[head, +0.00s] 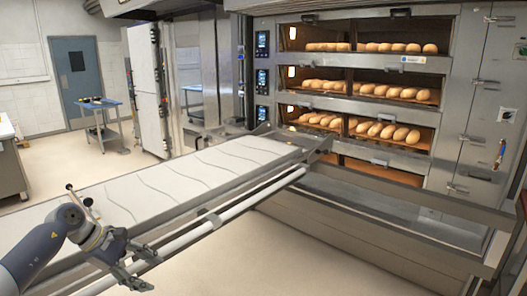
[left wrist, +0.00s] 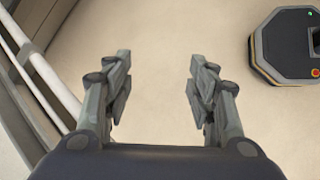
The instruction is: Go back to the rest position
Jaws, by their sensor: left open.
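My left gripper (head: 140,268) is at the lower left of the head view, in front of the near edge of the white loader belt (head: 185,175) and close to its long rail (head: 235,207). In the left wrist view the two fingers of the left gripper (left wrist: 160,92) stand apart with nothing between them, over bare floor. My right gripper is in neither view.
A deck oven (head: 365,85) with several decks of bread loaves stands at the back right. A metal frame (head: 400,215) runs below it. A blue-topped table (head: 100,103) stands far left. A dark mobile base (left wrist: 288,45) shows in the left wrist view. Floor in front is clear.

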